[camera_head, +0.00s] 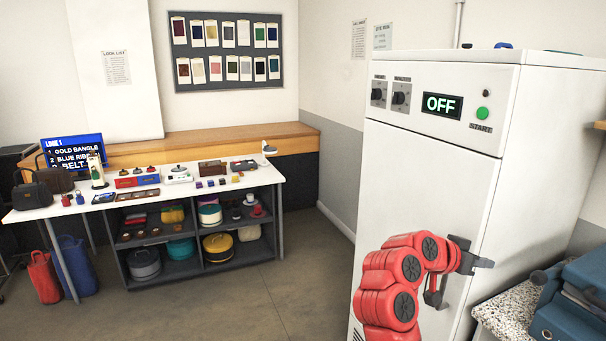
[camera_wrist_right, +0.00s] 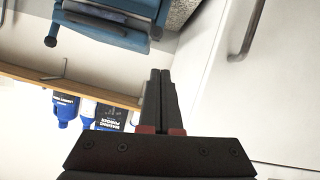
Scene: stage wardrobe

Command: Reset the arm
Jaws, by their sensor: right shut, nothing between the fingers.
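My right arm (camera_head: 392,285) is red and stands bent in front of the white cabinet (camera_head: 425,165) in the head view. My right gripper (camera_head: 484,263) is shut and empty, pointing to the right across the cabinet's front. In the right wrist view its two dark fingers (camera_wrist_right: 160,100) lie together with nothing between them. A metal handle (camera_wrist_right: 247,28) on the white door shows at the upper right of that view, apart from the fingers. My left gripper is in neither view.
A blue case (camera_head: 575,300) sits on a speckled counter (camera_head: 506,313) at the right. A white table (camera_head: 150,203) with small accessories stands at the left. Open floor lies between.

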